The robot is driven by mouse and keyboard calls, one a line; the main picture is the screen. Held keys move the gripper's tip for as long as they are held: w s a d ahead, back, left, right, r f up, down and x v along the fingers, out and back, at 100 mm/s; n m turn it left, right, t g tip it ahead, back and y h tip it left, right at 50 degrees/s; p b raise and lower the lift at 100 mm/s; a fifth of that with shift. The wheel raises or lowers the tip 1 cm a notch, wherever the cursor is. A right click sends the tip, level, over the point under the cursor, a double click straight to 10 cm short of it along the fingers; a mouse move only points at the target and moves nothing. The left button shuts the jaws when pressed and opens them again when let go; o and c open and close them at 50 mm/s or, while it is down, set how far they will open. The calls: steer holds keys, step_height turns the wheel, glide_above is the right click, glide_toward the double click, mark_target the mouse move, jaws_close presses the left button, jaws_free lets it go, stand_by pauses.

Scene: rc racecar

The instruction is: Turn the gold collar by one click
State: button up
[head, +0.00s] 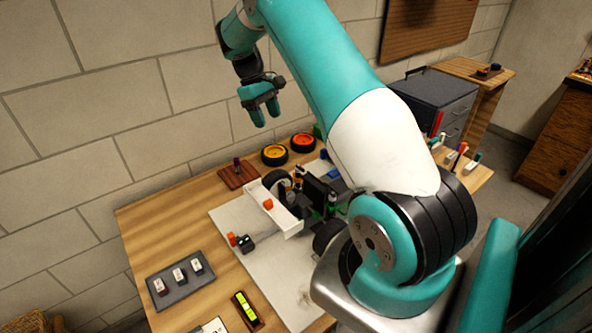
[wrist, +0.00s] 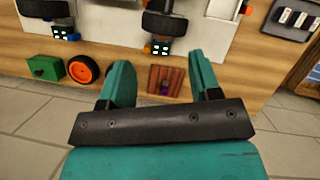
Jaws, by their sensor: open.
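The racecar (head: 302,196) stands on a pale mat (head: 237,219) on the wooden table, with its white wing toward the left. Small orange parts show near its rear wheel, but I cannot make out a gold collar. Part of the racecar is hidden behind my arm. My gripper (head: 266,114) is open and empty, high above the back edge of the table and apart from everything. In the wrist view my gripper (wrist: 160,60) has its fingers spread on either side of a red-brown block (wrist: 177,74) with a purple peg, which lies well beyond them. The racecar is cut off at the top there.
Two wheels, yellow (head: 275,154) and orange (head: 303,142), lie at the table's back edge. A grey tray (head: 166,290) with small labelled pieces and a yellow-green level (head: 246,311) are at the front left. A grey drawer cabinet (head: 440,96) stands at the back right. The air around my gripper is free.

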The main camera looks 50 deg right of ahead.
mark_target(296, 172)
steer(key=shift+m, duration=0.4)
steer(key=d+p+x, duration=0.1)
steer(key=x, duration=0.5)
steer(key=d+p+x, duration=0.1)
steer(key=x, duration=0.6)
steer(key=d+p+x, duration=0.1)
steer(key=p+x, duration=0.1)
steer(key=x, duration=0.5)
steer(key=shift+s, duration=0.3)
steer(key=c, duration=0.9)
